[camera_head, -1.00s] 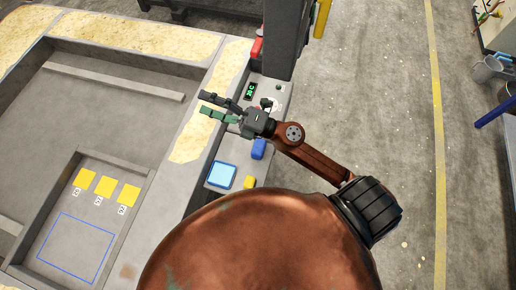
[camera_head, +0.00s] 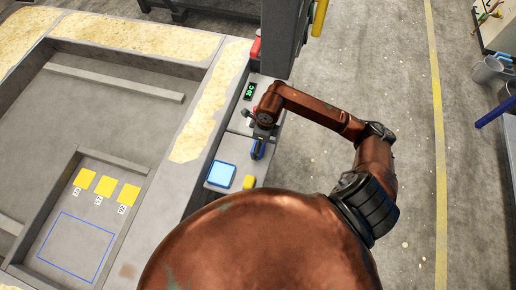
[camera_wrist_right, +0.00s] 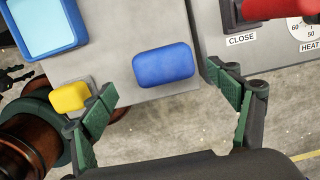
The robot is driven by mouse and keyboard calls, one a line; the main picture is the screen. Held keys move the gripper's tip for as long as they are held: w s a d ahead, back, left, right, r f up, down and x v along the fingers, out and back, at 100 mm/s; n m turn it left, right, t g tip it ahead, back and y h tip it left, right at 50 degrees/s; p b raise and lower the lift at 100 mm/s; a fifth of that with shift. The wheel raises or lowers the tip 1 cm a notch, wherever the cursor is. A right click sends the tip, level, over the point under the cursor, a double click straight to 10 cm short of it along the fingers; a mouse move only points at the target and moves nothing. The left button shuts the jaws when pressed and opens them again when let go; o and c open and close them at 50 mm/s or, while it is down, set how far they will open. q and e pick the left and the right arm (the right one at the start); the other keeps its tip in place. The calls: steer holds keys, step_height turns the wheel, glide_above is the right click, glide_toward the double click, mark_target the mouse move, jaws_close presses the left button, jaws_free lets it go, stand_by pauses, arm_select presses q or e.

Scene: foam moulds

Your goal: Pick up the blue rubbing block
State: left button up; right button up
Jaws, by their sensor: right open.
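The blue rubbing block (camera_wrist_right: 163,65) is a rounded block lying on the grey ledge in the right wrist view. In the head view the block (camera_head: 258,150) is partly covered by my right gripper (camera_head: 261,142), which is right over it, pointing down. In the right wrist view my right gripper (camera_wrist_right: 168,98) is open and empty. Its green-padded fingers stand to the left and right of the block, and the block appears a little beyond the fingertips.
A blue tray with a pale inside (camera_head: 221,174) and a yellow block (camera_head: 249,183) sit beside the blue block. A green display (camera_head: 249,91) is further back. In the wrist view, a red handle (camera_wrist_right: 275,9) and a heat dial (camera_wrist_right: 305,30) are at upper right.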

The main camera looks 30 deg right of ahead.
steer(key=f, duration=0.4)
steer(key=shift+w+f, duration=0.3)
steer(key=shift+w, duration=0.1)
steer(key=shift+f, duration=0.3)
steer(key=shift+w, duration=0.1)
steer(key=c, duration=1.5)
arm_select(q)
steer(key=shift+w+f, duration=0.2)
steer(key=shift+f, duration=0.05)
arm_select(e)
steer(key=shift+o, duration=0.2)
